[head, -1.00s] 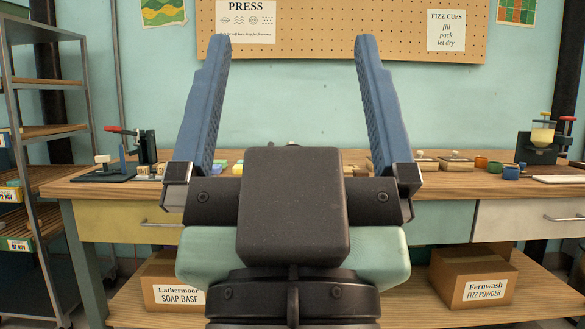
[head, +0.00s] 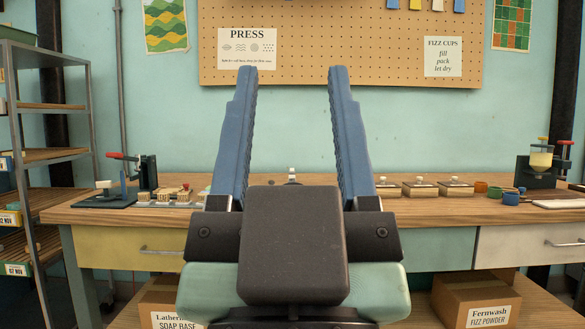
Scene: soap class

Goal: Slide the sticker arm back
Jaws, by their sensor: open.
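My gripper (head: 292,72) stands in the middle of the head view with its two blue fingers pointing up. The fingers are apart with nothing between them. No sticker arm can be made out for certain. A small pale knob (head: 292,174) on a dark part shows between the fingers, over the workbench; my gripper's black body hides what lies below it. A black press-like device (head: 148,172) with a red-tipped lever (head: 122,156) stands at the left of the wooden workbench (head: 430,208).
Small blocks (head: 165,194) lie beside the left device. Several pale-topped blocks (head: 420,187) sit right of my gripper. Coloured cups (head: 511,197) and a dispenser (head: 541,165) stand at the far right. A metal shelf rack (head: 55,150) stands at the left.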

